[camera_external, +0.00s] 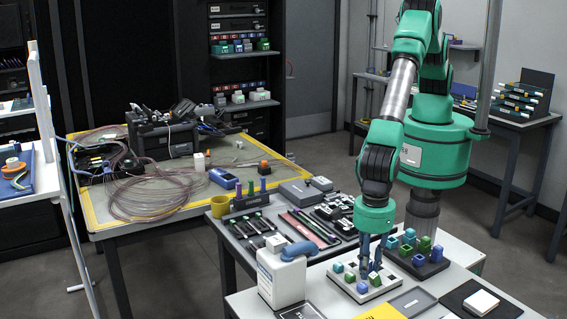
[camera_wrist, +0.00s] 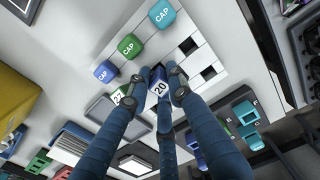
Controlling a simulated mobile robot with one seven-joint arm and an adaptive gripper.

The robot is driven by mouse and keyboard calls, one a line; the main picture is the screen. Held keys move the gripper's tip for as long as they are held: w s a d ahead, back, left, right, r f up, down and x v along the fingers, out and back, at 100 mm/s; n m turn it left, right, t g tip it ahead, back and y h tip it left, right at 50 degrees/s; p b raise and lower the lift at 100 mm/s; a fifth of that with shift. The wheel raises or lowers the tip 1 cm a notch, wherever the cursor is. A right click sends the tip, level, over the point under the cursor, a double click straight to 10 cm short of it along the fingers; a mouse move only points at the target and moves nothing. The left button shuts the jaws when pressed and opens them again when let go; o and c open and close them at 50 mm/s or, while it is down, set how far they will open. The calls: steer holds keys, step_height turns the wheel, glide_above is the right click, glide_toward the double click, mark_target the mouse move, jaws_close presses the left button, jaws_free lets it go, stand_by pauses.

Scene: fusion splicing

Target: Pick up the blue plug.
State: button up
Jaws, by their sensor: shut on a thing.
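A blue plug (camera_wrist: 157,84) with a white face marked "20" sits between the fingertips of my gripper (camera_wrist: 162,92) in the wrist view. My gripper is shut on it. In the external view my gripper (camera_external: 370,265) points down at the light plug tray (camera_external: 385,287), with a blue piece (camera_external: 374,279) at its fingertips. The fingers partly hide the plug, and I cannot tell whether it is clear of the tray.
A dark block (camera_external: 418,258) with colored plugs stands behind the tray. A white bottle (camera_external: 281,274) stands left.

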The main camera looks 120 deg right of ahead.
steer(key=shift+s+d+f, duration=0.15)
steer(key=shift+d+f, duration=0.15)
steer(key=shift+f, duration=0.1)
steer(key=shift+r, duration=0.4)
step_height(320, 180, up, 3)
steer(key=shift+p, duration=0.35)
steer(key=s+d, duration=0.2)
steer(key=s, duration=0.2)
steer(key=s+d+r, duration=0.1)
steer(key=s+d, duration=0.2)
steer(key=s, duration=0.2)
steer(key=s+d+p, duration=0.1)
steer(key=s+d, duration=0.1)
steer(key=s, duration=0.2)
steer(key=shift+s+d+r, duration=0.2)
steer(key=shift+d+r, duration=0.1)
steer(key=shift+d, duration=0.05)
